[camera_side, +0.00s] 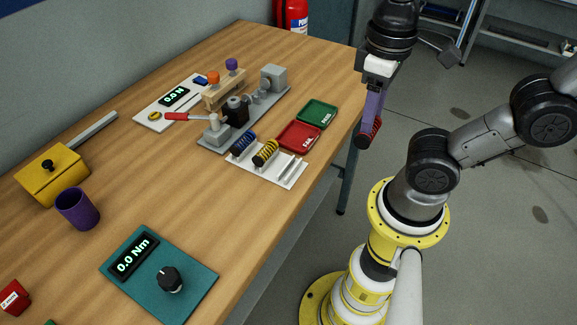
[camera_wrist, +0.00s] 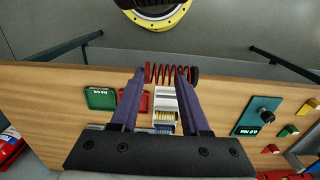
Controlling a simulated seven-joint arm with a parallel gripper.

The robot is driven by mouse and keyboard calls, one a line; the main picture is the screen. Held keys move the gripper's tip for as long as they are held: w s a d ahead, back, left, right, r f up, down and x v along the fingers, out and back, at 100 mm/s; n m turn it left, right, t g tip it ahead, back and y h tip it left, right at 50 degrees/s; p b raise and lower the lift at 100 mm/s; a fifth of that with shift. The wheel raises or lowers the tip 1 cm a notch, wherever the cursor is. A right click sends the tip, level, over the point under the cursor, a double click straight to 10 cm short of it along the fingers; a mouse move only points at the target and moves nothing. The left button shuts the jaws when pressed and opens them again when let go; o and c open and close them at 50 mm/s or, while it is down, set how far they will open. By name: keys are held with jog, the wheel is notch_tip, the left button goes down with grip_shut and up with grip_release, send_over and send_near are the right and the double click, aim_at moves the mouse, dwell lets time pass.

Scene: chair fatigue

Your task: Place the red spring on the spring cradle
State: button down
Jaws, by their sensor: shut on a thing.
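The red spring (camera_side: 374,130) is between the fingers of my gripper (camera_side: 370,128), off the table's right edge in the side view. In the wrist view the red spring (camera_wrist: 168,73) lies crosswise between the two purple fingertips (camera_wrist: 160,75), with a dark end at its right. My gripper is shut on it. The spring cradle (camera_side: 278,172) is a white plate on the table, left of and below my gripper in the side view. It holds a blue spring (camera_side: 243,142) and a yellow spring (camera_side: 265,152), and its near slot is empty. The cradle (camera_wrist: 165,92) shows partly between my fingers in the wrist view.
A red tray (camera_side: 299,136) and a green tray (camera_side: 317,113) lie beside the cradle. A teal torque meter (camera_side: 190,290), a purple cup (camera_side: 77,208) and a yellow box (camera_side: 52,176) are farther left. Bare table lies between.

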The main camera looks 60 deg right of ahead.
dwell(0.3)
jog(key=w+a+f, duration=0.1)
jog(key=w+f, duration=0.2)
jog(key=w, duration=0.1)
jog(key=w+f, duration=0.3)
jog(key=w, duration=0.1)
jog(key=w+a+f, duration=0.1)
jog(key=w+f, duration=0.2)
jog(key=w, duration=0.2)
jog(key=shift+a+f, duration=0.1)
jog(key=shift+a, duration=0.2)
jog(key=shift+w+f, duration=0.2)
jog(key=shift+f, duration=0.65)
jog(key=shift+w+f, duration=0.2)
jog(key=shift+f, duration=0.65)
jog(key=shift+f, duration=0.1)
jog(key=shift+f, duration=0.15)
jog(key=shift+c, duration=1.9)
grip_release()
